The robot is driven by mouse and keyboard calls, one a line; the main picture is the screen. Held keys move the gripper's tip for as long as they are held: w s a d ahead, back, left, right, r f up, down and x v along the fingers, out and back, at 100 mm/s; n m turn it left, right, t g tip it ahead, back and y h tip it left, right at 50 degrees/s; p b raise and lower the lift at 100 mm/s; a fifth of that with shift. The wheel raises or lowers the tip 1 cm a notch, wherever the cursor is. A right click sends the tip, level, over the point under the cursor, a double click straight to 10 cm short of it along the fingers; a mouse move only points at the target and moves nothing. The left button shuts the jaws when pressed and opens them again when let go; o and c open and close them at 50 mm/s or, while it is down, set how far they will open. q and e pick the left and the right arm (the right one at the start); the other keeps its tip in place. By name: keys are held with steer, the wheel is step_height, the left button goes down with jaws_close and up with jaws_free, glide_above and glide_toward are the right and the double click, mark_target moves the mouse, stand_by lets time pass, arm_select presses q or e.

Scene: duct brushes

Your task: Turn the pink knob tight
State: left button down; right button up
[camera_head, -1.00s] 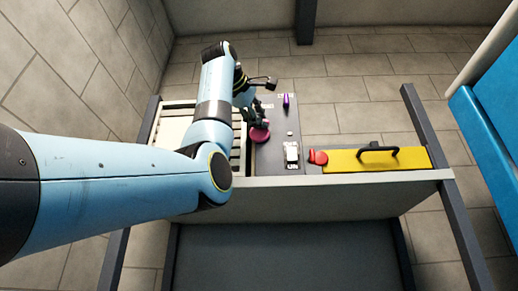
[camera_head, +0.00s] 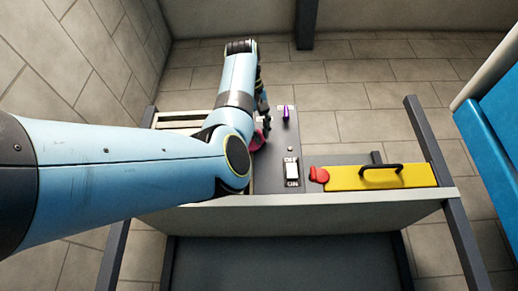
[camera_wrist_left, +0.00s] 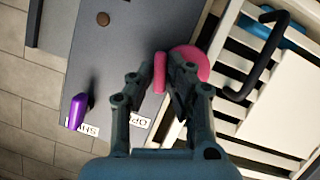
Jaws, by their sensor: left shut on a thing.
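The pink knob (camera_wrist_left: 188,58) is round with a raised bar and sits at the edge of the grey panel. One finger covers part of the knob in the left wrist view. In the head view only a sliver of the knob (camera_head: 259,139) shows beside my left arm, and the gripper is mostly hidden behind that arm. My right gripper is not in view.
The grey panel (camera_head: 273,181) also carries a purple lever (camera_head: 285,112) and a white OFF/ON switch (camera_head: 292,171). To the right are a red knob (camera_head: 318,174) and a yellow cover (camera_head: 350,179) with a black handle (camera_head: 381,167). A slatted white vent (camera_wrist_left: 255,105) lies beside the knob.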

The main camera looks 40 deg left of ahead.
arm_select(q)
steer(key=shift+w+d+f+m+g+y+p, duration=0.1)
steer(key=shift+m+g+y+p, duration=0.1)
steer(key=shift+m+g+y, duration=0.3)
steer(key=shift+w+d+f+m+g+y+p, duration=0.1)
steer(key=shift+m+y+p, duration=0.1)
steer(key=shift+m, duration=0.5)
steer(key=c, duration=1.3)
jaws_free()
steer(key=shift+c, duration=0.2)
steer(key=shift+s+r, duration=0.15)
steer(key=shift+r, duration=0.05)
steer(key=v, duration=0.7)
steer(key=shift+d, duration=0.1)
